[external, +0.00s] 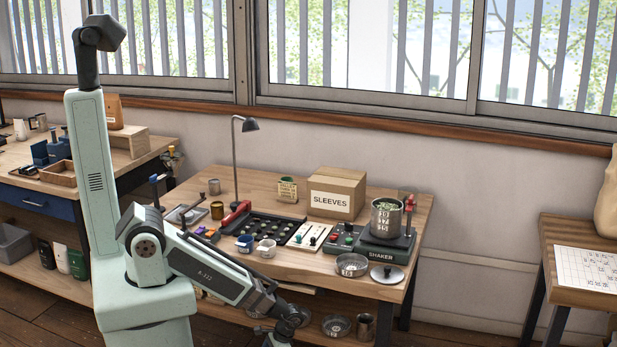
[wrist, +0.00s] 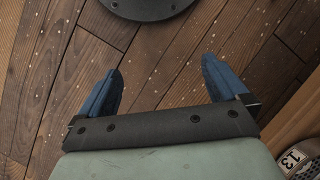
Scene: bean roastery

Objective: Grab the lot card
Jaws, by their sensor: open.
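A small yellowish card with lines of writing (external: 287,191) stands at the back of the wooden table, left of the cardboard box, with a green-topped item behind it. It looks like the lot card, but its text is too small to read. My gripper (wrist: 161,68) is open and empty in the wrist view, its two blue fingers apart above the plank floor. In the external view my arm reaches low in front of the table, and the fingers are not visible there. The card does not show in the wrist view.
The table (external: 418,215) also holds a SLEEVES box (external: 336,193), a lamp (external: 237,165), a black tray (external: 262,230), cups and a shaker (external: 386,243) with a can on it. In the wrist view, a dark round disc (wrist: 147,8) lies ahead and a sieve labelled 13 (wrist: 297,160) at lower right.

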